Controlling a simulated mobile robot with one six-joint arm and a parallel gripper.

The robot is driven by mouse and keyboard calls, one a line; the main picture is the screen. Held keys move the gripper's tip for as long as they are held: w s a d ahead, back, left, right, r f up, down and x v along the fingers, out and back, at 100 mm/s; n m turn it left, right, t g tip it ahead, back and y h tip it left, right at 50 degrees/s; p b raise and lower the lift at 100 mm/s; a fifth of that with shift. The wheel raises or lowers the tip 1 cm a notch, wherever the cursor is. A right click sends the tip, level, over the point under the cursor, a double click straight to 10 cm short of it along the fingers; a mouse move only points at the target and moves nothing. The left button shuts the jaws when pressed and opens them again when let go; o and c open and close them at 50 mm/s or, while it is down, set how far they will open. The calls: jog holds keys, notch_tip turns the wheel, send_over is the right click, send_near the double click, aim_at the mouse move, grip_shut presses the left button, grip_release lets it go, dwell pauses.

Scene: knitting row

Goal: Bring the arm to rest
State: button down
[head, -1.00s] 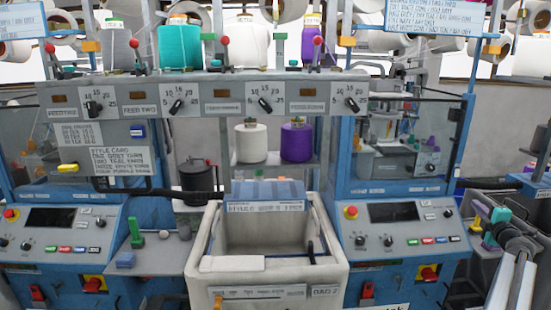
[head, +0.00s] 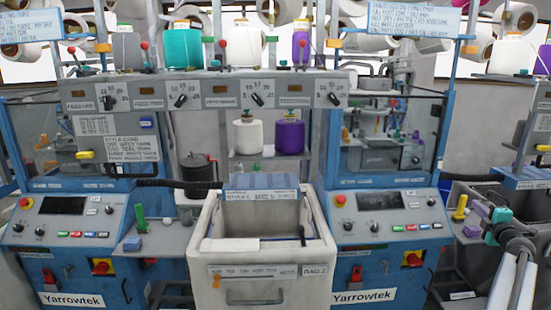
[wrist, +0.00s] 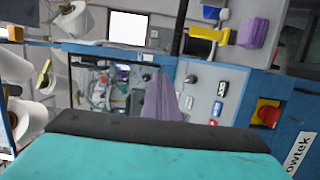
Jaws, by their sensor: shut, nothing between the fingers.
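My gripper (head: 480,208) is at the right edge of the head view, at the end of my pale arm, with a teal body and purple fingers. In the wrist view its purple fingers (wrist: 160,98) are together with nothing between them. They point toward the blue knitting machine on the right (head: 380,225), whose panel (wrist: 212,95) shows sideways behind them. The gripper appears apart from the machine and touches nothing that I can see.
A yellow lever (head: 460,207) and a purple block (head: 471,231) are near the gripper in the head view. A white bin (head: 262,262) stands between two machines. A rack (head: 215,92) with dials holds yarn cones above. Grey containers stand at the right.

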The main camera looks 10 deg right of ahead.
jog(key=w+a+f+m+g+h, duration=0.15)
jog(key=w+a+f+m, duration=0.25)
jog(key=a+f, duration=0.45)
jog(key=w+a+f+m+g+h, duration=0.15)
jog(key=w+a+f+m, duration=0.35)
jog(key=f, duration=0.6)
jog(key=s+a+f+m+g+y+b, duration=0.1)
jog(key=s+a+f+m+g+y, duration=0.15)
jog(key=a+f, duration=0.9)
jog(key=s+a+f+m+g+y, duration=0.15)
jog(key=a+f+g, duration=0.25)
jog(key=a+f, duration=0.8)
jog(key=s+a+f+g+y, duration=0.2)
jog(key=s+a+f+g, duration=0.1)
jog(key=s+a+f, duration=0.7)
jog(key=s+a+f+g+y, duration=0.1)
jog(key=s+a+f+g, duration=0.2)
jog(key=s+a+f, duration=0.7)
jog(key=s+a+r+g+y+b, duration=0.1)
jog(key=s+a+g+y, duration=0.2)
jog(key=s+a, duration=1.6)
jog(key=g, duration=0.3)
jog(key=shift+a+r+g, duration=0.15)
jog(key=shift+a+g, duration=0.2)
jog(key=shift+a, duration=0.05)
